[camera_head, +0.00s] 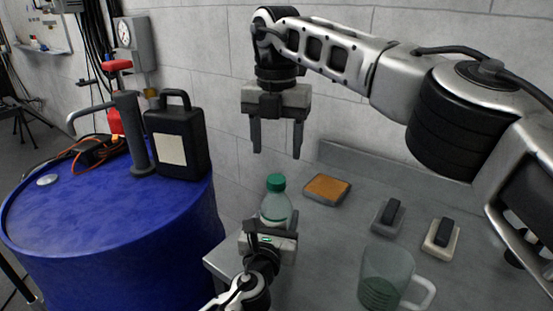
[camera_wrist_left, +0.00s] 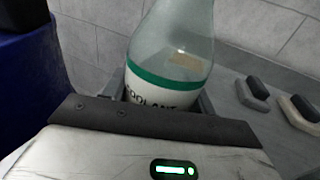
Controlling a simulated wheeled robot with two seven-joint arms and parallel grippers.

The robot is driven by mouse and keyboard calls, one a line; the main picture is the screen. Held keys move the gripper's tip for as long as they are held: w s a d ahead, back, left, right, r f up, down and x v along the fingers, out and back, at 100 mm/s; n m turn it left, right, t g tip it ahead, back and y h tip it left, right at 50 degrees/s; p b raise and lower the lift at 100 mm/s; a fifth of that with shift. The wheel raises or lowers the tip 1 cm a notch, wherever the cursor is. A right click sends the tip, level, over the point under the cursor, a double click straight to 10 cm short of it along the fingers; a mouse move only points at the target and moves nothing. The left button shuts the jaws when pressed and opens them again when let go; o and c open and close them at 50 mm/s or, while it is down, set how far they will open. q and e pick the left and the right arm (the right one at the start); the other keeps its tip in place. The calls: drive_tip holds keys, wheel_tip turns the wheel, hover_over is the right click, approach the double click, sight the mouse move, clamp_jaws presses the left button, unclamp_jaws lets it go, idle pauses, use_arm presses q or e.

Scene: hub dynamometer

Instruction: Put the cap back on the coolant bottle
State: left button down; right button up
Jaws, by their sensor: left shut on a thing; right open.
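The coolant bottle (camera_head: 275,208) is clear with a label, and stands upright near the left end of the grey bench. The green cap (camera_head: 276,182) sits on top of its neck; I cannot tell how tightly. My left gripper (camera_head: 269,228) is shut around the bottle's body, below the shoulder. The left wrist view shows the bottle (camera_wrist_left: 175,50) between the fingers, with its green-banded label; its top is out of that picture. My right gripper (camera_head: 276,148) is open and empty, pointing down, directly above the cap and apart from it.
The grey bench (camera_head: 335,235) holds an orange-topped pad (camera_head: 327,189), two dark-handled blocks (camera_head: 388,216) (camera_head: 440,235) and a glass mug (camera_head: 386,277) at the front. A blue drum (camera_head: 110,235) with a black jug (camera_head: 177,138) and a hand pump (camera_head: 132,130) stands left. A wall closes the back.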

idle(0.3)
use_arm(q)
drive_tip(key=shift+c, duration=2)
unclamp_jaws()
drive_tip(key=v, duration=1.6)
